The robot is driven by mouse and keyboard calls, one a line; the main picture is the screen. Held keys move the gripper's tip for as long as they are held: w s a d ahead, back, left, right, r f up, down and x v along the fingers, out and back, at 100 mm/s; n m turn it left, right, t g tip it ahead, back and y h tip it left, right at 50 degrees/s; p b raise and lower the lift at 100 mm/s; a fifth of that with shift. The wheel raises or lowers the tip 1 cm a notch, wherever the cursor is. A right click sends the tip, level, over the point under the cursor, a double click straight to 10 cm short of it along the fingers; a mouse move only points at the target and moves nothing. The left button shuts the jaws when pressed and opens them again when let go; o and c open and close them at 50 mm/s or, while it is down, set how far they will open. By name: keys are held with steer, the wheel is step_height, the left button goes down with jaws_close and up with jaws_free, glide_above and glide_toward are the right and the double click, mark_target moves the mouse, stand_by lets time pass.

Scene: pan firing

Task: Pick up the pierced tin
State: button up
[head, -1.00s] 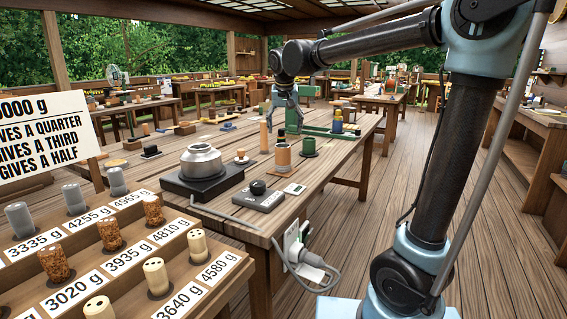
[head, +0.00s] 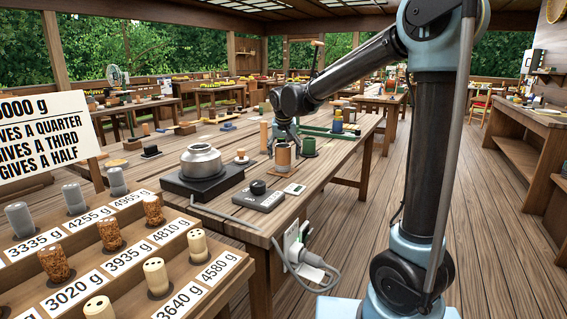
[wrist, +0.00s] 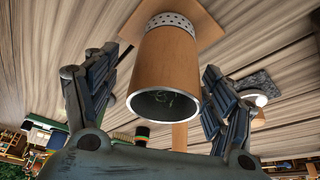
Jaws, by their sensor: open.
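The pierced tin (wrist: 163,66) is an orange-brown cylinder with a silver rim and a band of small holes at its far end. In the wrist view its open mouth faces me and the inside is dark. In the head view the tin (head: 283,158) stands on the long wooden table. My gripper (head: 284,141) is over it there, pointing down. In the wrist view the fingers of my gripper (wrist: 160,92) are spread, one on each side of the tin, with gaps showing. The tin is not gripped.
A dark green can (head: 308,147) stands close to the right of the tin, and a tan cylinder (head: 264,137) to the left behind it. A metal pot (head: 201,161) sits on a black hotplate. A dial box (head: 258,196) is in front.

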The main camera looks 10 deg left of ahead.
mark_target(283, 160)
steer(key=x, duration=0.4)
steer(key=shift+a, duration=0.2)
steer(key=shift+s, duration=0.1)
steer(key=c, duration=1.4)
